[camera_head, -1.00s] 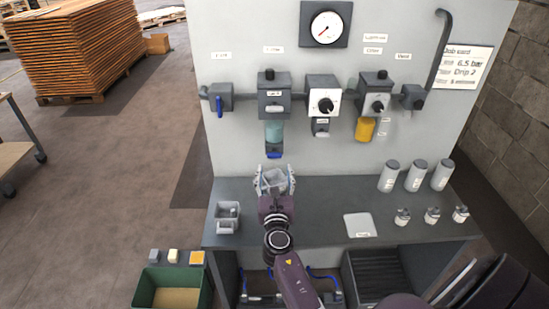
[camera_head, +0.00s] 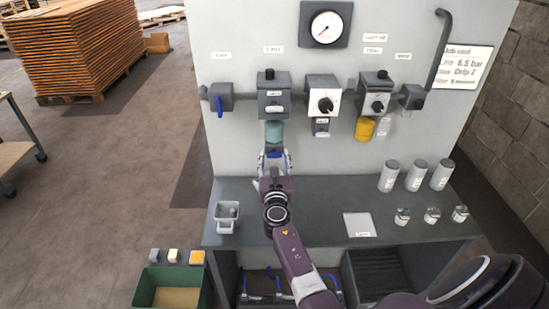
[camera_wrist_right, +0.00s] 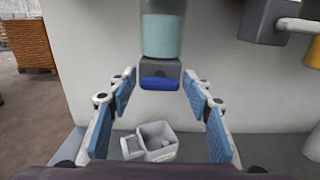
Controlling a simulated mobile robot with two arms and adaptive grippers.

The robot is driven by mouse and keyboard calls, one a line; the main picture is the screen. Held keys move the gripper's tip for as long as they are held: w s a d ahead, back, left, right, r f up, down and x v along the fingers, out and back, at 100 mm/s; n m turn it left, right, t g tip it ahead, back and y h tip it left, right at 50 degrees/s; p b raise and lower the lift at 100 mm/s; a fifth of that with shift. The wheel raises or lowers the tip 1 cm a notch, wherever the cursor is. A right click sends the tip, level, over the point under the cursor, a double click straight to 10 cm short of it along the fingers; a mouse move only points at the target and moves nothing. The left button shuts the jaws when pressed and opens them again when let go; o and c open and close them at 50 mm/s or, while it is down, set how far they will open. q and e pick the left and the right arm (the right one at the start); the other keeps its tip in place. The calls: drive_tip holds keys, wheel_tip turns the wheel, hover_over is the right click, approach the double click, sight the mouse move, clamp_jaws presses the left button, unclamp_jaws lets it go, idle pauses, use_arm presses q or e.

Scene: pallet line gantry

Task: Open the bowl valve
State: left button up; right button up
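The filter bowl (camera_head: 274,132) hangs under the second unit on the panel and holds teal liquid. It also shows in the right wrist view (camera_wrist_right: 162,35). Below it is a dark valve block with a blue bowl valve handle (camera_wrist_right: 159,84), lying level across the block's front. My right gripper (camera_head: 275,158) is just below and in front of the bowl. Its blue-padded fingers are open, one on each side of the valve in the wrist view, apart from it with nothing between them. A grey cup (camera_wrist_right: 160,153) stands on the bench below the valve. My left gripper is out of view.
A gauge (camera_head: 327,27), a knob unit (camera_head: 323,103), a yellow bowl (camera_head: 365,129) and a blue-handled valve (camera_head: 219,105) are on the panel. A green bin (camera_head: 150,285) is at lower left.

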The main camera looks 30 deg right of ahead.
drive_tip(key=c, duration=0.8)
drive_tip(key=m+b, duration=0.2)
drive_tip(key=m, duration=0.1)
drive_tip(key=m+b, duration=0.1)
drive_tip(key=m, duration=0.2)
drive_tip(key=shift+d+f+b, duration=0.15)
drive_tip(key=shift+f+b, duration=0.05)
drive_tip(key=shift+b, duration=0.15)
drive_tip(key=m+b, duration=0.3)
drive_tip(key=m, duration=0.2)
drive_tip(key=m+b, duration=0.3)
drive_tip(key=m, duration=0.3)
drive_tip(key=shift+s+f+m, duration=0.15)
drive_tip(key=shift+m, duration=0.45)
drive_tip(key=o, duration=1.1)
